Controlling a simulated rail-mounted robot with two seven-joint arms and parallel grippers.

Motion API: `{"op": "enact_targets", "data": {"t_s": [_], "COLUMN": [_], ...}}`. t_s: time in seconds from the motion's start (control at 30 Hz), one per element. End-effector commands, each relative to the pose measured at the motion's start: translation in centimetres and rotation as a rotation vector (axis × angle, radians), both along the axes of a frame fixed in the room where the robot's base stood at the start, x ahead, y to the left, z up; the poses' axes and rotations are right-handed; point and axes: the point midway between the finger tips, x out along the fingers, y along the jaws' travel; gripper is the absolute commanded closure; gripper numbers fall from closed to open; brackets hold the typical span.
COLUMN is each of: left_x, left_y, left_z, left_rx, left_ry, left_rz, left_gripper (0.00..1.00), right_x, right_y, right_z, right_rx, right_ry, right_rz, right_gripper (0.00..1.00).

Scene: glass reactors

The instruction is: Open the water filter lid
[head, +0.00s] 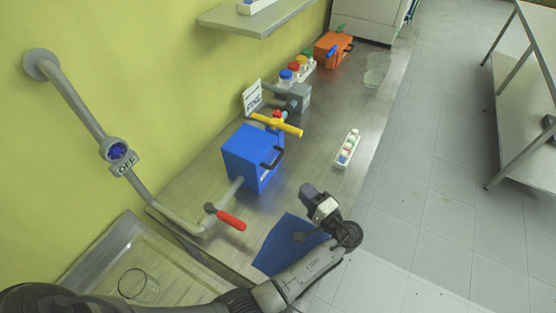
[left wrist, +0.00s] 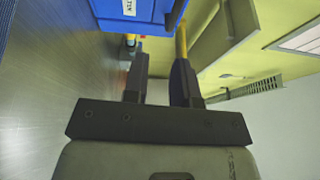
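The water filter appears to be the blue box (head: 250,158) on the steel counter, with a black handle (head: 272,157) on its right side and a yellow bar (head: 275,124) behind its top. Its top looks closed. In the left wrist view the blue box (left wrist: 135,12) is at the top edge with a partly cut-off white label. My left gripper (head: 309,192) is in front of the box to the lower right, apart from it. In the left wrist view its fingers (left wrist: 159,70) are apart with nothing between them. My right gripper is not in view.
A pipe with a red-handled valve (head: 231,220) runs left of the box. An orange box (head: 332,49) stands farther back. A blue flat panel (head: 283,243) is beside my arm; a sink (head: 125,258) is lower left.

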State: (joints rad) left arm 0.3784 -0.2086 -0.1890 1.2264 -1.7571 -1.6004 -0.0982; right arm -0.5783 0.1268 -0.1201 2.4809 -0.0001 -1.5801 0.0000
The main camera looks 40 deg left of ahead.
Motion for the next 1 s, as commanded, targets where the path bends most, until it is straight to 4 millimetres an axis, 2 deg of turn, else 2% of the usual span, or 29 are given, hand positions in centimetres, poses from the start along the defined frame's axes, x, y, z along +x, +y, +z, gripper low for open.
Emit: {"op": "enact_targets", "data": {"t_s": [0.13, 0.27, 0.7, 1.0], "left_x": [-0.1, 0.1, 1.7, 2.5], "left_y": [0.0, 1.0, 8.6, 12.1], "left_z": [0.6, 1.1, 2.5, 3.0], "left_rx": [0.086, 0.11, 0.11, 0.108], "left_ry": [0.018, 0.023, 0.023, 0.022], "left_rz": [0.005, 0.008, 0.01, 0.008], "left_gripper": [0.75, 0.75, 0.75, 0.75], "right_x": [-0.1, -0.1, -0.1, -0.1], "right_y": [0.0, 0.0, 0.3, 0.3], "right_z": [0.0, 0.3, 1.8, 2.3], "right_rx": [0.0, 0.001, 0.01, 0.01], "right_ry": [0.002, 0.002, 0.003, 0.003], "right_rz": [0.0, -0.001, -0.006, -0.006], "right_gripper": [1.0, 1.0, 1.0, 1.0]}}
